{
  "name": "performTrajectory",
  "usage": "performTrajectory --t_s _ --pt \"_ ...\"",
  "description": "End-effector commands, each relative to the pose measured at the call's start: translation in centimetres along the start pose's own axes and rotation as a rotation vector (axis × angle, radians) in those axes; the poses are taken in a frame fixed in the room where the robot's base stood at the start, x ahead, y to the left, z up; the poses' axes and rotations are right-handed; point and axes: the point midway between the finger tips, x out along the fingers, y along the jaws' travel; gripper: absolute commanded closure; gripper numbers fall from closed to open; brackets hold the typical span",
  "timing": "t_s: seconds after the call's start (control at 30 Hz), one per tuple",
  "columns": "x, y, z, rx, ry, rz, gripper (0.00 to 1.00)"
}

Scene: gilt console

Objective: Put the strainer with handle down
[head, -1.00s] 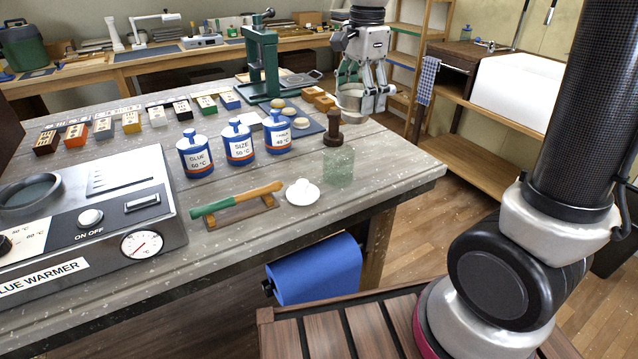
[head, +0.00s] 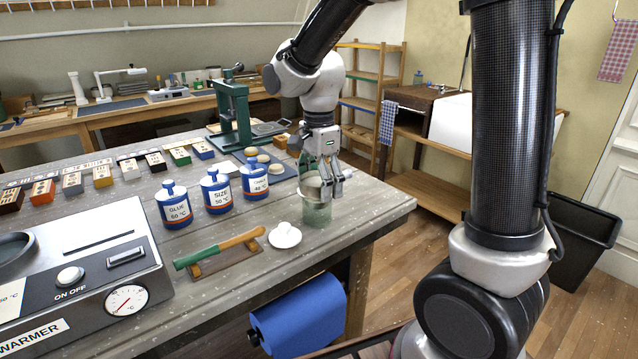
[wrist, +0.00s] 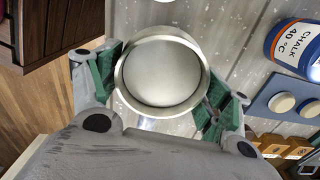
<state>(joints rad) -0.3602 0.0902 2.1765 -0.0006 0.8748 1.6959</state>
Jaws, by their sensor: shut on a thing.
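The strainer with handle shows as a small metal bowl (head: 312,181) in the head view and as a round steel rim and pale bowl (wrist: 160,72) in the wrist view. My gripper (head: 326,184) points down and is shut on it, with green pads (wrist: 163,90) on both sides of the bowl. The handle cannot be made out. A greenish see-through jar (head: 317,214) stands on the bench near its right front edge. The strainer appears at the jar's top; whether they touch cannot be told.
A white dish (head: 284,236) and a green-and-orange tool on a wooden rest (head: 222,258) lie to the left. Blue labelled jars, including the chalk jar (head: 255,183), stand behind. A blue mat (head: 285,171) with pale discs and a green press (head: 233,115) are farther back.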

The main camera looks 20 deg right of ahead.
Motion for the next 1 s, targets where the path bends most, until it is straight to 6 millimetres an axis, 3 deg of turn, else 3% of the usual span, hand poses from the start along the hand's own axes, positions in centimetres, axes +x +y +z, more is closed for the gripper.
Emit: performTrajectory --t_s 0.43,0.47,0.57,1.0 --pt "0.64 0.04 -0.01 0.000 0.000 0.001 0.50" --pt "0.64 0.03 0.00 0.000 0.000 0.001 0.19" --pt "0.61 0.02 0.00 0.000 0.000 0.001 0.01" --pt "0.19 -0.04 0.01 0.000 0.000 -0.002 0.01"
